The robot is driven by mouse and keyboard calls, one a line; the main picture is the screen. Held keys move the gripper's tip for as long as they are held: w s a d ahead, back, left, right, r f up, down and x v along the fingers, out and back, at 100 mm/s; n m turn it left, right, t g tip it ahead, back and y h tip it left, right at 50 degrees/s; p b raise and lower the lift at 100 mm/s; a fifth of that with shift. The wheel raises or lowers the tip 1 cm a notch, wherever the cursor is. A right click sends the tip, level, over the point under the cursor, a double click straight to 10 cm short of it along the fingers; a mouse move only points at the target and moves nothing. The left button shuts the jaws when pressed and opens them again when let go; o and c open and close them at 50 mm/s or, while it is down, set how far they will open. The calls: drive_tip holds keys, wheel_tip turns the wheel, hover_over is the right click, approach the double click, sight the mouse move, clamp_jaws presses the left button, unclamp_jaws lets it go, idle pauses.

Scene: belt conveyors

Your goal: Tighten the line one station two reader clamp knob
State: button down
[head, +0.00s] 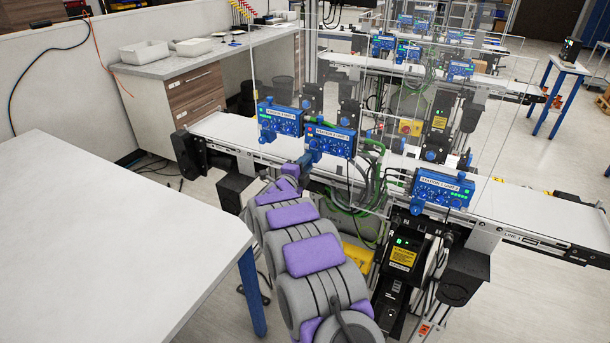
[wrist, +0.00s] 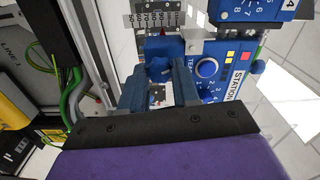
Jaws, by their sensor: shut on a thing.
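My gripper (wrist: 160,88) has its two blue fingers closed around a blue clamp knob (wrist: 158,67) in the wrist view. In the head view my gripper (head: 304,166) reaches the lower left of the middle blue reader box (head: 331,141) on the near conveyor. The knob itself is hidden there by my gripper. I cannot read for sure which station number this box carries.
Another blue reader (head: 281,120) stands to the left and one more (head: 442,189) to the right. A clear panel (head: 375,75) rises behind the units. Green cables (head: 372,170) hang close to my arm. A white table (head: 100,240) stands at left.

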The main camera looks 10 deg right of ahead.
drive_tip(key=shift+f+m+b, duration=0.15)
drive_tip(key=shift+m+b, duration=0.8)
drive_tip(key=shift+m, duration=0.15)
drive_tip(key=shift+f+m+b, duration=0.1)
drive_tip(key=shift+m+b, duration=0.8)
drive_tip(key=shift+m, duration=0.2)
drive_tip(key=c, duration=0.8)
unclamp_jaws()
drive_tip(key=shift+r, duration=0.1)
drive_tip(key=p+v, duration=0.3)
drive_tip(key=v, duration=1.4)
drive_tip(key=shift+s+a, duration=0.15)
